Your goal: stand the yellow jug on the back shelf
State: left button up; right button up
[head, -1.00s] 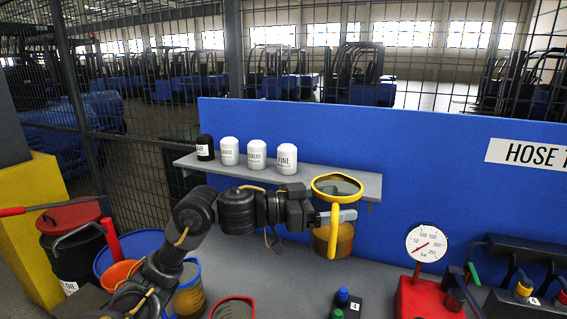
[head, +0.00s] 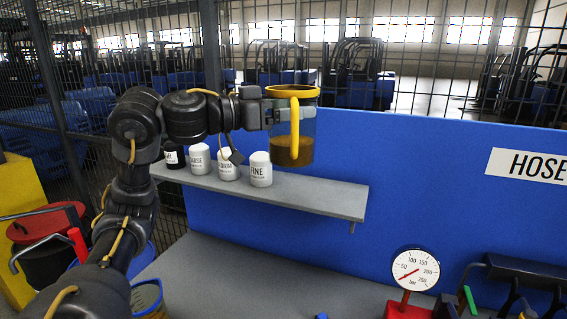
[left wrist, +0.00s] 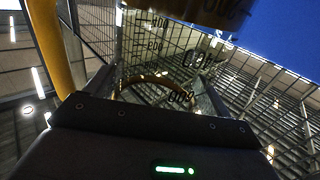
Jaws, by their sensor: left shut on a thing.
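The yellow jug (head: 292,149) has a yellow rim and handle, a clear body and amber liquid in the bottom. My left gripper (head: 283,110) is shut on the jug near its handle and holds it upright in the air. In the head view the jug appears above the back shelf (head: 315,196), with a gap below its base. In the left wrist view the jug's clear, marked wall (left wrist: 165,60) fills the space ahead of the gripper. My right gripper is not in view.
Several bottles, one black (head: 174,155) and others white like the FINE bottle (head: 260,170), stand on the shelf's left part. The shelf's right part is clear. A blue panel (head: 420,180) rises behind it. A pressure gauge (head: 416,270) stands at the lower right.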

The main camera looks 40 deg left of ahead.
pick_arm(q)
jog(key=w+d+f+p, duration=0.1)
jog(key=w+f+p, duration=0.3)
jog(key=w+f, duration=0.8)
jog(key=shift+w+f, duration=0.15)
jog(key=shift+w, duration=0.1)
jog(key=shift+d+f, duration=0.1)
jog(key=shift+d, duration=0.05)
jog(key=o, duration=1.1)
jog(key=shift+f, duration=0.1)
jog(key=shift+o, duration=0.2)
